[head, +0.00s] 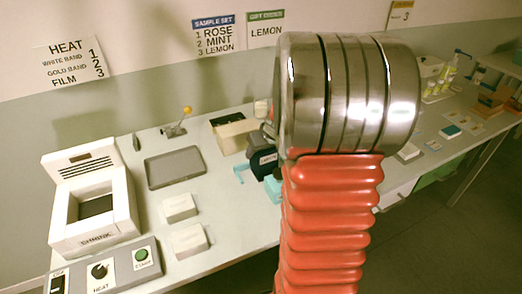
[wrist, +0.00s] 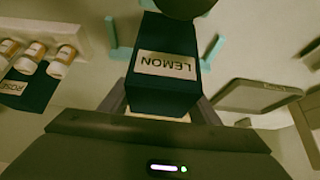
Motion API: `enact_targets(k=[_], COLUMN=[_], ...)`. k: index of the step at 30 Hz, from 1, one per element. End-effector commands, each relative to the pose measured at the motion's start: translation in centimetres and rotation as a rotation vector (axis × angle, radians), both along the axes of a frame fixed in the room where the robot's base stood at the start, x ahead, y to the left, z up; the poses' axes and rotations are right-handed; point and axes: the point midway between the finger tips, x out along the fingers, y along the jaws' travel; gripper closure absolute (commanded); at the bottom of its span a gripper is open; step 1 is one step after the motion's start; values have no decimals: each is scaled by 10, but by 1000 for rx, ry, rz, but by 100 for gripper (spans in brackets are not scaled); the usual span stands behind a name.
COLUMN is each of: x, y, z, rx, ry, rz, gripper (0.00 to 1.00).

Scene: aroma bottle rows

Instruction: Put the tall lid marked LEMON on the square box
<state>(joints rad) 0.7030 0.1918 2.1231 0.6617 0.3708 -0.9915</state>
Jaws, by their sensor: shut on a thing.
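The tall lid marked LEMON (wrist: 165,75) is a dark navy block with a pale label, seen upside down in the wrist view. My gripper (wrist: 161,98) is shut on it, with a dark finger on each side. In the head view, the dark lid (head: 263,160) shows beside my arm, which hides part of that area. Teal corner pieces (wrist: 211,52) stand around the lid's place; a teal piece also shows in the head view (head: 242,174). A cream strip shows under the lid's near edge; I cannot tell whether it is the square box.
A dark lid marked ROSE (wrist: 24,92) and a rack (wrist: 84,32) with small orange-labelled bottles are at the wrist view's left. A grey tray (head: 175,168), a beige box (head: 238,136), two white blocks (head: 180,207) and a heat machine (head: 92,235) stand on the table.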

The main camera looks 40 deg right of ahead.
Motion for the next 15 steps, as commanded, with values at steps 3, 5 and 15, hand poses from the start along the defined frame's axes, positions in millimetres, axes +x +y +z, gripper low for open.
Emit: enact_targets(k=[3,5,15], x=[0,0,0], y=[0,0,0], z=[0,-1,-6], rx=[0,1,0], ry=[0,0,0], rz=[0,-1,0], gripper=[66,66,66])
